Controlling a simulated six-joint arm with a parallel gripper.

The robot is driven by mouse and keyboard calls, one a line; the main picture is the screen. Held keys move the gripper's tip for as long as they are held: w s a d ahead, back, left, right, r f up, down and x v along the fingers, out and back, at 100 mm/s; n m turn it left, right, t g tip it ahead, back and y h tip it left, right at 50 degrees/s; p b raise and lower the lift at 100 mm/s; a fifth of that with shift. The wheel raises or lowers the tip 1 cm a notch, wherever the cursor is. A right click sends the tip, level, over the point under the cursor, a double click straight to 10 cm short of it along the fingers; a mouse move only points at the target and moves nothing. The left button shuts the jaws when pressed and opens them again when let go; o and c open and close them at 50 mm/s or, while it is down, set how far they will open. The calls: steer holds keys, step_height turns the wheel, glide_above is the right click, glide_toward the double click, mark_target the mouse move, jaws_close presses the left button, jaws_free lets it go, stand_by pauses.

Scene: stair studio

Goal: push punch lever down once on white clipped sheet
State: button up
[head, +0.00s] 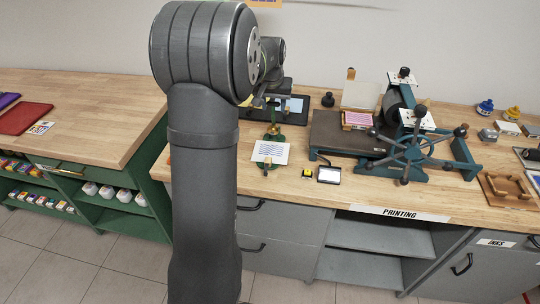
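A white sheet (271,152) with blue wavy lines sits at the front of the bench, left of the big press. A small green device with a lever (273,131), which looks like the punch, stands just behind the sheet. Whether the sheet is inside its jaws is too small to tell. My gripper (264,99) shows only in part beside my arm, above and behind the green device. It appears apart from the lever, but the depth is unclear. Its fingers are too small and dark to read, and my arm covers the area to the left.
The large press (400,125) with a spoked wheel stands to the right. A small yellow-and-black item (307,173) and a white-topped pad (329,175) lie right of the sheet. A dark machine with a light blue panel (296,105) stands behind. The left wooden counter (90,105) is mostly clear.

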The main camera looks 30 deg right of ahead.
steer(key=shift+c, duration=1.1)
steer(key=shift+a, duration=0.1)
steer(key=shift+s+a+f, duration=0.75)
steer(key=shift+s+a, duration=0.5)
steer(key=shift+s, duration=0.1)
glide_above(267, 159)
steer(key=shift+s+a+x, duration=0.1)
steer(key=shift+s+x, duration=0.05)
steer(key=shift+x, duration=0.85)
steer(key=shift+s+a+x, duration=0.1)
steer(key=shift+s+x, duration=0.05)
steer(key=shift+x, duration=0.85)
steer(key=shift+s+a+x, duration=0.1)
steer(key=shift+s+x, duration=0.05)
steer(key=shift+x, duration=0.85)
steer(key=shift+s+a+f, duration=0.15)
steer(key=shift+f, duration=0.45)
steer(key=shift+s+a+f, duration=0.15)
steer(key=shift+f, duration=1.15)
